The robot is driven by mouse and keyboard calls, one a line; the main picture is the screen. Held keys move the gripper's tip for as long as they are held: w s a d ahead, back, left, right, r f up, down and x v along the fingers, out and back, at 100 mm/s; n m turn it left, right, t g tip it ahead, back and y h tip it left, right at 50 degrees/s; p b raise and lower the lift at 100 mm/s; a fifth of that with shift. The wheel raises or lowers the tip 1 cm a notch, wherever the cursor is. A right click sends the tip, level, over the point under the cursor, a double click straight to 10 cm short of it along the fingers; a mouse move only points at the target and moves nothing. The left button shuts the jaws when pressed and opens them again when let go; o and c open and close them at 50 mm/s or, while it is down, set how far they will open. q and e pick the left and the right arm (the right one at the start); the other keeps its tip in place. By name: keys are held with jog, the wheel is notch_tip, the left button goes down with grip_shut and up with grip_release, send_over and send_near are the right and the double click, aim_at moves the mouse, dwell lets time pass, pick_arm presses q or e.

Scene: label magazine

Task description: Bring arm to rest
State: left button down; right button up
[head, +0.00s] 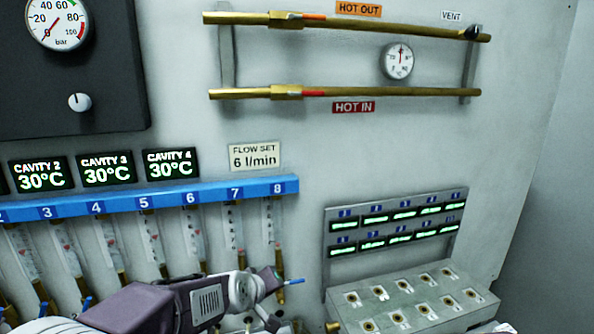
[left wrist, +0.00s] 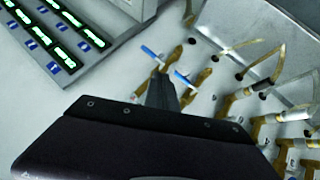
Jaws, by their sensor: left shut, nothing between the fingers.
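My left arm (head: 145,306), purple and grey, comes in from the lower left of the head view, in front of the lower part of the flow-tube row. Its fingertips cannot be made out there. In the left wrist view my left gripper (left wrist: 164,92) shows as a dark body with its fingers together and empty. Its tips lie in front of small brass valves with blue levers (left wrist: 182,77); whether they touch cannot be told. My right gripper is not in view.
A blue numbered rail (head: 120,203) carries several flow tubes. A grey socket block (head: 405,298) with green displays stands at lower right; the displays (left wrist: 78,28) also show in the left wrist view. Brass pipes (head: 350,93) cross the upper wall.

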pick_arm(q)
jog(key=s+a+f+m+g+y, duration=0.1)
jog(key=s+a+f+g, duration=0.1)
jog(key=s+f, duration=0.3)
jog(key=s+a+f+m+g, duration=0.2)
jog(key=s+a+f, duration=0.3)
jog(key=s, duration=0.6)
jog(key=s+a+f+m+g+y, duration=0.1)
jog(key=s+a+f+m+g, duration=0.1)
jog(key=s+a+f+g, duration=0.2)
jog(key=s+f, duration=0.1)
jog(key=s, duration=0.2)
jog(key=shift+s+a+y, duration=0.25)
jog(key=shift+s+y, duration=0.05)
jog(key=shift+s, duration=0.1)
